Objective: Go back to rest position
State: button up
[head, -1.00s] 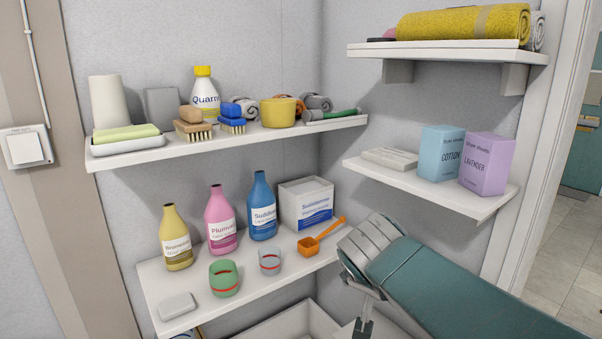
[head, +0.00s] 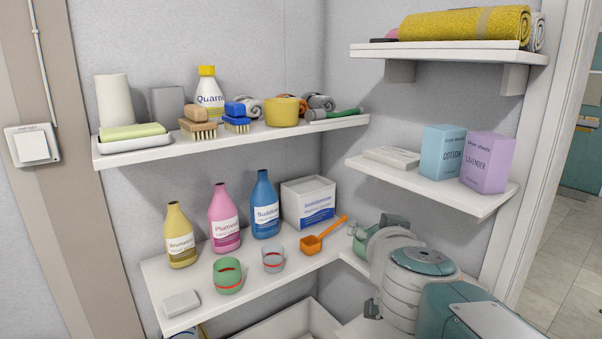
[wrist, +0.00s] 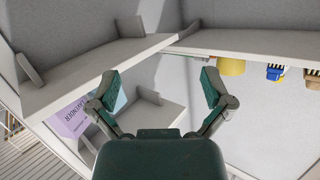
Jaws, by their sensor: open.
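My gripper (wrist: 160,83) is open and empty in the wrist view, its two green fingers spread wide apart. No object is between the fingertips. In the head view my arm is folded at the lower right, in front of the lower right shelf, and a small dark part of the gripper (head: 373,308) shows at its left side. The rest of the gripper is hidden there.
The upper left shelf (head: 300,131) holds brushes and a yellow pot (head: 281,111). The lower shelf (head: 215,310) holds bottles, cups and an orange scoop (head: 312,243), close left of my arm. The right shelf (head: 440,192) with two boxes is above my arm. Open floor (head: 570,260) lies right.

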jog(key=s+a+f+n+g+y, duration=0.45)
jog(key=s+f, duration=0.25)
jog(key=s, duration=0.2)
jog(key=s+d+f+m+g+h, duration=0.2)
jog(key=s+d+f+g+h, duration=0.2)
jog(key=s+d+f, duration=0.4)
jog(key=shift+s+f+g, duration=0.65)
jog(key=shift+s+f, duration=0.25)
jog(key=shift+s, duration=0.35)
jog(key=shift+m, duration=0.25)
